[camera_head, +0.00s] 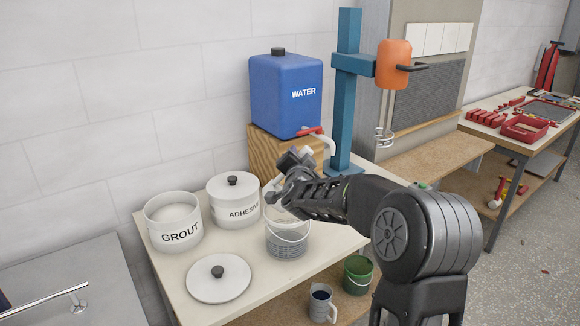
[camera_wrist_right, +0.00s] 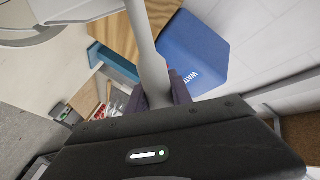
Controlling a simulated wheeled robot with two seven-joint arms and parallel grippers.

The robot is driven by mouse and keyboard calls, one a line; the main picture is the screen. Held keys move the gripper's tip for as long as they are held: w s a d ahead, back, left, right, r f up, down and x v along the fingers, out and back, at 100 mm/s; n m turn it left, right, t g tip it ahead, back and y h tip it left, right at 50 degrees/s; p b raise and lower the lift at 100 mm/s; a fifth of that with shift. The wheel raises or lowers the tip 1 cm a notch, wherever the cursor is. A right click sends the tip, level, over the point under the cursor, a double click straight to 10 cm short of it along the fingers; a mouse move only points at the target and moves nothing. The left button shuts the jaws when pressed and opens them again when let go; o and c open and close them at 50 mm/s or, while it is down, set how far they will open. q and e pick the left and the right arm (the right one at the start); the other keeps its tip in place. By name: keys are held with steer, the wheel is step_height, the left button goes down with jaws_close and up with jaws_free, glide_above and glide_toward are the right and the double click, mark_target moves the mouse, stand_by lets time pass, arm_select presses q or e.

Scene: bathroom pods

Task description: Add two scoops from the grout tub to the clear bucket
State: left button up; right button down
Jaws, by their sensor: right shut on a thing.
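The white grout tub (camera_head: 173,222) stands open at the left of the table, with pale powder inside. The clear bucket (camera_head: 287,243), with a wire handle and ring markings, stands to its right. My right gripper (camera_head: 292,172) is above and behind the bucket, partly hidden by my own arm. It is shut on the pale grey handle of a scoop (camera_wrist_right: 150,62), clear in the right wrist view. The scoop's head (camera_wrist_right: 75,8) is cut off at the top of that view, so its contents cannot be told. My left gripper is not in view.
A lid (camera_head: 218,280) lies at the table's front. The closed adhesive tub (camera_head: 234,203) stands beside the grout tub. The blue water container (camera_head: 286,95) sits on a wooden block behind the bucket, near a teal stand (camera_head: 346,110). A green pail (camera_head: 357,272) and mug (camera_head: 320,302) are lower down.

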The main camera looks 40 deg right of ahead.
arm_select(q)
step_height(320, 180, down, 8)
steer(key=b, duration=0.7)
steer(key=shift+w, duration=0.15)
arm_select(e)
steer(key=shift+s+d+f+m+y, duration=0.1)
steer(key=shift+s+d+f+m, duration=0.25)
steer(key=shift+d+m, duration=0.3)
steer(key=shift+s+d+f+m+y, duration=0.1)
steer(key=shift+s+d+f+m, duration=0.3)
steer(key=shift+d+m, duration=0.2)
steer(key=shift+s+d+f+m+y, duration=0.1)
steer(key=shift+s+d+f+m, duration=0.25)
steer(key=shift+d+m, duration=0.3)
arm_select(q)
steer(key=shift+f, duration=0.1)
arm_select(e)
steer(key=shift+w+a, duration=0.1)
steer(key=shift+a, duration=0.05)
